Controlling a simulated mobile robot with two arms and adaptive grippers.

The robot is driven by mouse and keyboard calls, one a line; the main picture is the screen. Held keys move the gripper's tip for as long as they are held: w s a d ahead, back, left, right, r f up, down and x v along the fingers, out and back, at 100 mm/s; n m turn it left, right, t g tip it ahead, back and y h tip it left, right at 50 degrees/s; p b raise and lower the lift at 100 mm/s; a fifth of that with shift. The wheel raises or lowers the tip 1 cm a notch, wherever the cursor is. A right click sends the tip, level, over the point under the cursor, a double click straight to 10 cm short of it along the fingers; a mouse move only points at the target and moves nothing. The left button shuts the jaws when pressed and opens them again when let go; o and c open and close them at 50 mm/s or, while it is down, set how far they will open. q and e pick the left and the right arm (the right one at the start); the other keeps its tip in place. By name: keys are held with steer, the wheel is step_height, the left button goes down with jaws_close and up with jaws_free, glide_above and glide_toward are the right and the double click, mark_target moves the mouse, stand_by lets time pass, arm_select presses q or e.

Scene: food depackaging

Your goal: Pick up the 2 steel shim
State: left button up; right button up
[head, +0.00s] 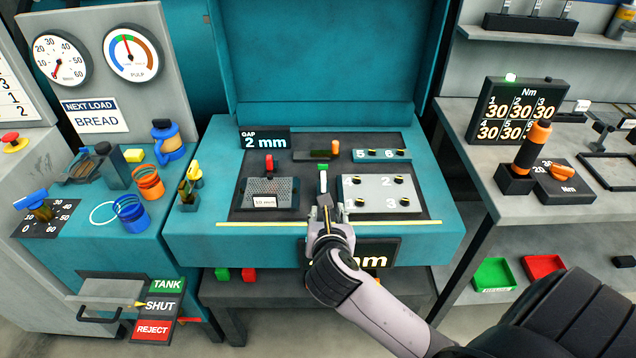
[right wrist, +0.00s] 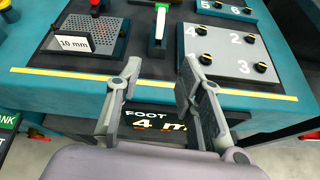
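My right gripper (head: 326,212) is above the front edge of the teal bench. In the right wrist view its two fingers (right wrist: 160,72) are spread apart with nothing between them. Just beyond the fingertips, a slim pale piece with a green top (head: 323,180) stands on the dark plate; it also shows in the right wrist view (right wrist: 160,24). I cannot tell whether it is the 2 steel shim, and no piece plainly marked so shows. A display (head: 265,141) reads "GAP 2 mm". My left gripper is not in view.
Left of the pale piece is a perforated block (head: 262,188) with a "10 mm" tag and red knob. Right is a numbered grey plate (head: 383,195) with black knobs. The yellow line (right wrist: 100,83) is mostly clear.

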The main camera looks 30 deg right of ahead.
mark_target(323, 179)
steer(key=shift+n, duration=0.7)
steer(key=r+x, duration=0.1)
steer(key=x, duration=0.4)
steer(key=w+r+p+x, duration=0.1)
steer(key=x, duration=0.5)
steer(key=r+x, duration=0.1)
steer(key=x, duration=0.4)
steer(key=shift+w+d, duration=0.35)
steer(key=shift+w, duration=0.05)
steer(key=shift+s, duration=0.1)
steer(key=shift+c, duration=0.2)
jaws_close()
